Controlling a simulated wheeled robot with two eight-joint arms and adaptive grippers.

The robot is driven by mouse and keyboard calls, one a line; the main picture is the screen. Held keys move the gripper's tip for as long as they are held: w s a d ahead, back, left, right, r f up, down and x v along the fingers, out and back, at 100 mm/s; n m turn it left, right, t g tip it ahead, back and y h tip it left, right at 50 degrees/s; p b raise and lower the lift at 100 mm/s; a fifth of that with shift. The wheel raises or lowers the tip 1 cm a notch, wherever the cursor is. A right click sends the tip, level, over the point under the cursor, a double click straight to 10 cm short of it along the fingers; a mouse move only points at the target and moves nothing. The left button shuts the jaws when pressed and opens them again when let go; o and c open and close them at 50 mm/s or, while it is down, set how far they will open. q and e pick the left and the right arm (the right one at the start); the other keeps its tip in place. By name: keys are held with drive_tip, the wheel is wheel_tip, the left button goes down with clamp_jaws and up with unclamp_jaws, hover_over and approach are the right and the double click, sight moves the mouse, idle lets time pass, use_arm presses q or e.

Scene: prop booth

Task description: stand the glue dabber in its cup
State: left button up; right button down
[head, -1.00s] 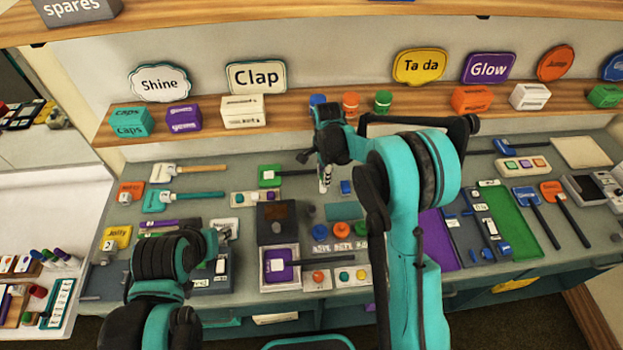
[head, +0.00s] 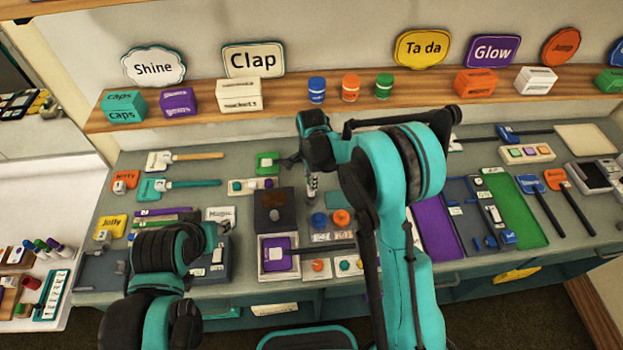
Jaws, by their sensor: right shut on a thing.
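My right gripper (head: 311,173) points down over the middle of the bench, behind the dark box. It is shut on a small, slim pale-grey piece (head: 312,187) that hangs below the fingers. It looks upright, but it is too small and partly covered to name surely as the glue dabber. I cannot tell whether this is the dabber's cup. My left arm is at the lower left; its fingers are not clearly distinguishable.
Blue (head: 319,220) and orange (head: 341,217) round pieces stand close below the right gripper. A tray (head: 264,270) holds a purple-headed tool. A green block (head: 266,160) lies left of the gripper. The shelf (head: 210,118) with boxes and jars runs behind.

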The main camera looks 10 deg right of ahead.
idle(0.5)
drive_tip(key=shift+f+b, duration=0.25)
drive_tip(key=shift+b, duration=0.15)
idle(0.6)
drive_tip(key=shift+f+b, duration=0.9)
drive_tip(key=shift+b, duration=0.1)
drive_tip(key=shift+f+b, duration=0.55)
idle(0.7)
drive_tip(key=shift+f+b, duration=0.45)
drive_tip(key=shift+b, duration=0.2)
idle(1.1)
idle(0.3)
drive_tip(key=c, duration=1.1)
unclamp_jaws()
